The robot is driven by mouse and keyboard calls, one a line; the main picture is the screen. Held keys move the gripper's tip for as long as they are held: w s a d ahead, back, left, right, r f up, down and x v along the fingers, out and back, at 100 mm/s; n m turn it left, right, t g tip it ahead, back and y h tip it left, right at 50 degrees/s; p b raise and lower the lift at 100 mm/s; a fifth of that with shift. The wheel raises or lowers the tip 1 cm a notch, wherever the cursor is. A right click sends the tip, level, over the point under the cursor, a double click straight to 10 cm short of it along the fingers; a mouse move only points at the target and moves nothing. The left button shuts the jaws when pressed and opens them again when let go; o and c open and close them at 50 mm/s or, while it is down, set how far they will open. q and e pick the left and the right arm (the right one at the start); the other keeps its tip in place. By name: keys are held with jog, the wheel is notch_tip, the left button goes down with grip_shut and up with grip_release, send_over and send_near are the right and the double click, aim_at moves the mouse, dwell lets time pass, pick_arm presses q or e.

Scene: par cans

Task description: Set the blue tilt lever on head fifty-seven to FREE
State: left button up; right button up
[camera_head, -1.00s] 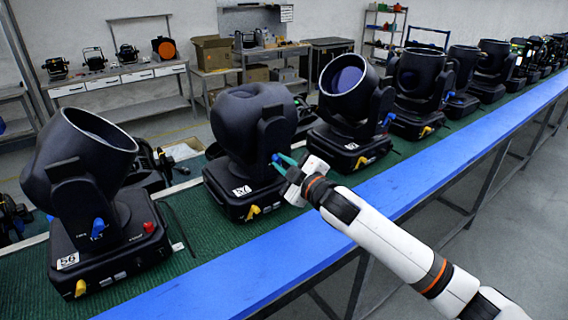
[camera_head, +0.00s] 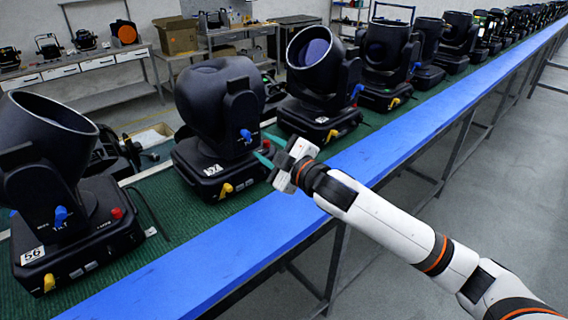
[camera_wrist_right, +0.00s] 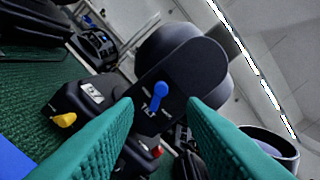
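Head fifty-seven (camera_head: 215,100) is a black moving light with a "57" label (camera_head: 212,170) on its base, standing on the green mat. Its blue tilt lever (camera_head: 246,135) is on the side of the yoke arm. In the right wrist view the lever (camera_wrist_right: 159,92) shows above the word TILT, its shaft slanting down-left; the small position words are too small to read. My right gripper (camera_head: 268,149) has teal fingers, open and empty, just right of and apart from the lever. In the wrist view the lever appears between the fingers (camera_wrist_right: 160,110), beyond them. My left gripper is not in view.
Head 56 (camera_head: 45,140) stands at the left, another head (camera_head: 317,70) close to the right, with a long row behind. A yellow lever (camera_head: 226,190) sits on head fifty-seven's base. The blue bench edge (camera_head: 250,235) runs along the front; the floor beyond is clear.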

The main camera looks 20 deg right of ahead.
jog(key=b+v, duration=0.1)
jog(key=v, duration=0.5)
jog(key=shift+s+b, duration=0.2)
jog(key=shift+b, duration=0.1)
